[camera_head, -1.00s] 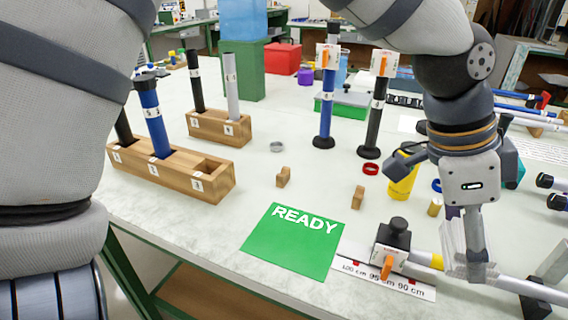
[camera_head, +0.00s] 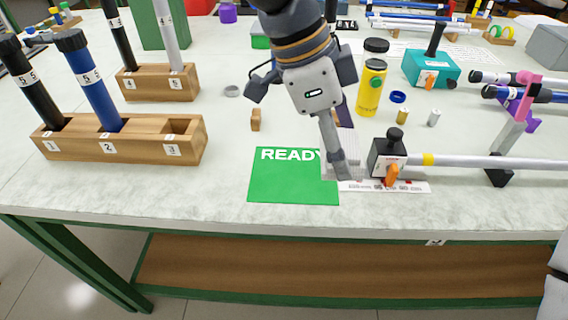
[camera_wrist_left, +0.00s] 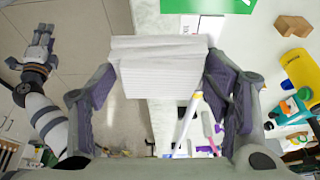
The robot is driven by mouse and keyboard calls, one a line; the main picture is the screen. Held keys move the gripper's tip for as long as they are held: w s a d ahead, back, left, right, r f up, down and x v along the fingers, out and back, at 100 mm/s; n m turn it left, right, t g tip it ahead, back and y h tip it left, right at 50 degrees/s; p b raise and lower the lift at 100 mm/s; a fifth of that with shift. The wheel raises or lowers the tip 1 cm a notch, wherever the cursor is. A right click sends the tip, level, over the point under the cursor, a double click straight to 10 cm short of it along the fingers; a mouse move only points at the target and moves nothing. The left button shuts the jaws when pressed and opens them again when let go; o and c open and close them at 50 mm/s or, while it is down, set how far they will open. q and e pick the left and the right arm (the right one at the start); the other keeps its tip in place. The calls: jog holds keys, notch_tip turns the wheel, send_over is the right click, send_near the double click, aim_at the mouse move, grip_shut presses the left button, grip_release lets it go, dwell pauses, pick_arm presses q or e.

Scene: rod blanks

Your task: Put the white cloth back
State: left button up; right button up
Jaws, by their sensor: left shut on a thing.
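The white cloth (camera_wrist_left: 160,65) is a folded, striped pad in the left wrist view, lying between the two fingers of my left gripper (camera_wrist_left: 168,75), which is shut on it. In the head view the left gripper (camera_head: 343,172) points down at the right edge of the green READY mat (camera_head: 285,188), left of the black stop block. Only a pale part of the cloth (camera_head: 347,145) shows there beside the fingers. I cannot tell whether the cloth touches the table. My right gripper (camera_wrist_left: 40,45) appears over the floor in the left wrist view; its opening is unclear.
The black stop block (camera_head: 388,155), with an orange lever, holds a long grey rod (camera_head: 490,162) over a ruler strip (camera_head: 412,187). A yellow bottle (camera_head: 371,88) stands behind. Wooden rod racks (camera_head: 120,146) stand at the left. The table's front left is clear.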

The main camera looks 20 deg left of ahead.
pick_arm(q)
send_over(298, 172)
jog(key=s+d, duration=0.2)
jog(key=s, duration=0.1)
notch_tip(298, 172, down, 3)
jog(key=f, duration=0.1)
jog(key=w+a+f, duration=0.1)
jog(key=a+f, duration=0.1)
jog(key=shift+w+f+b, duration=0.35)
jog(key=shift+b, duration=0.05)
jog(key=f, duration=0.1)
jog(key=a+f, duration=0.1)
jog(key=f, duration=0.2)
jog(key=shift+w+a+f, duration=0.2)
jog(key=shift+w+f, duration=0.2)
pick_arm(e)
jog(key=shift+s+f+g, duration=0.4)
jog(key=shift+s+f, duration=0.6)
pick_arm(q)
jog(key=shift+f, duration=0.2)
jog(key=o, duration=1)
jog(key=shift+r, duration=0.1)
jog(key=v, duration=1.2)
jog(key=shift+p, duration=0.45)
pick_arm(e)
jog(key=shift+w+r+t, duration=0.3)
jog(key=shift+w+r, duration=0.6)
